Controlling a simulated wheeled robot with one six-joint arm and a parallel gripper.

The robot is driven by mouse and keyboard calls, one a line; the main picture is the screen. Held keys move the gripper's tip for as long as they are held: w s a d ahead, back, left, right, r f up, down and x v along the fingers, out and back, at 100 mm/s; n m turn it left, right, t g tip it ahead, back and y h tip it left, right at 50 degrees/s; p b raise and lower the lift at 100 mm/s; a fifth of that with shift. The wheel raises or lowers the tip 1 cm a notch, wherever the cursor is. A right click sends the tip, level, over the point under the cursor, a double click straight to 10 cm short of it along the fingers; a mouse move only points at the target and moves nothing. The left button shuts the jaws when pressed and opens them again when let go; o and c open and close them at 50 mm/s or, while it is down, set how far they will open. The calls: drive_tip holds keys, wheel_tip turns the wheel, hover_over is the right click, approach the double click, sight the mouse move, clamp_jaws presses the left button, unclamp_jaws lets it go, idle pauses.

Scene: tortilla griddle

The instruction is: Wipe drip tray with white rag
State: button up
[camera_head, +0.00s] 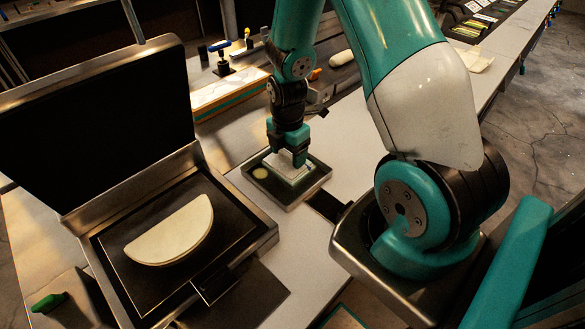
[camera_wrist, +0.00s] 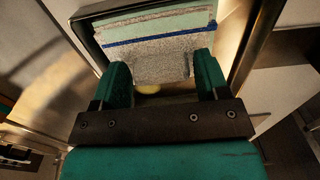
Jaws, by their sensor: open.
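The white rag (camera_head: 284,163) lies folded in the drip tray (camera_head: 277,190), a shallow dark tray with a metal rim. In the wrist view the rag (camera_wrist: 152,45) looks speckled grey-white with a blue stripe and a pale green part. A round yellowish spot (camera_head: 261,173) shows on the tray floor to the left of the rag. My gripper (camera_head: 297,160) points down over the tray. In the wrist view its open fingers (camera_wrist: 163,74) stand on either side of the rag's near end; whether they touch it I cannot tell.
Left of the tray is a griddle (camera_head: 238,226) with its dark lid (camera_head: 95,125) raised and a folded tortilla (camera_head: 170,232) on its plate. A green-handled object (camera_head: 48,303) stands at the lower left. A board (camera_head: 225,92) lies behind. Counter right of the tray is fairly clear.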

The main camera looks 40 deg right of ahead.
sight(275, 176)
drive_tip(key=c, duration=0.6)
drive_tip(key=shift+s+a, duration=0.15)
drive_tip(key=shift+a, duration=2.25)
drive_tip(key=o, duration=0.6)
drive_tip(key=shift+o, duration=0.2)
drive_tip(key=shift+f+b, duration=0.35)
drive_tip(key=shift+f, duration=0.25)
